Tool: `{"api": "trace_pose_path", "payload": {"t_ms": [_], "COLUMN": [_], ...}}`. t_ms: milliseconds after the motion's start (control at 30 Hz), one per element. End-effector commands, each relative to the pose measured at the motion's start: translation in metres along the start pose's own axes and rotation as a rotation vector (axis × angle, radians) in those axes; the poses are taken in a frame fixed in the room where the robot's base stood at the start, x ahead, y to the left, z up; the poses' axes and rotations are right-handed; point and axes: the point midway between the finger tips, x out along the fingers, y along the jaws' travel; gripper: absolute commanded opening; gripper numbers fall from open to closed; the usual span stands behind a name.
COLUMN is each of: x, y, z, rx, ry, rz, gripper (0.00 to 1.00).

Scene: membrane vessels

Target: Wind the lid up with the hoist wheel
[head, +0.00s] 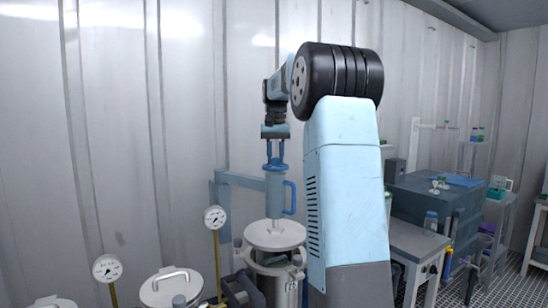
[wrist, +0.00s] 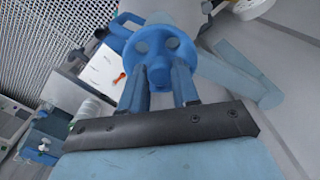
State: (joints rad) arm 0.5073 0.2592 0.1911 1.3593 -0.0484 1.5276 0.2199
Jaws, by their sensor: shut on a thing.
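My gripper (head: 275,153) points straight down at the top of the hoist. Its two blue fingers, seen close in the wrist view (wrist: 160,82), are shut on the blue hoist wheel (wrist: 157,48), which has round holes in its face. Below the wheel in the head view is the blue hoist body (head: 274,196) with a side handle, held by a grey-blue bracket arm (head: 244,181). A thin rod runs from it to the round pale lid (head: 275,234). The lid is level over the steel vessel (head: 281,289). A dark band shows between them; I cannot tell how wide the gap is.
Another lidded vessel (head: 171,287) and two dial gauges on stems, one pale gauge (head: 215,217) close by, stand to the left. A bench (head: 417,240) and a dark blue box unit (head: 433,207) are at the right. The ribbed wall is close behind.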

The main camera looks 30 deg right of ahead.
Motion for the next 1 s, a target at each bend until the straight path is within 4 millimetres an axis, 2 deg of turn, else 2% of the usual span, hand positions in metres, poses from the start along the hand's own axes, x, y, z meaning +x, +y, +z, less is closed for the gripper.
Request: {"api": "trace_pose_path", "payload": {"t_ms": [167,200,433,767,867,1000], "x": [0.000,0.000,0.000,-0.004,-0.013,-0.037], "y": [-0.001,-0.001,-0.001,-0.001,-0.001,-0.001], "z": [0.000,0.000,0.000,0.000,0.000,-0.001], "rx": [-0.001,-0.001,0.000,0.001,0.000,-0.001], "ry": [0.000,0.000,0.000,0.001,0.001,0.003], "rz": [0.000,0.000,0.000,0.000,0.000,0.000], "gripper": [0.00,0.33,0.55,0.56,0.56,0.56]}}
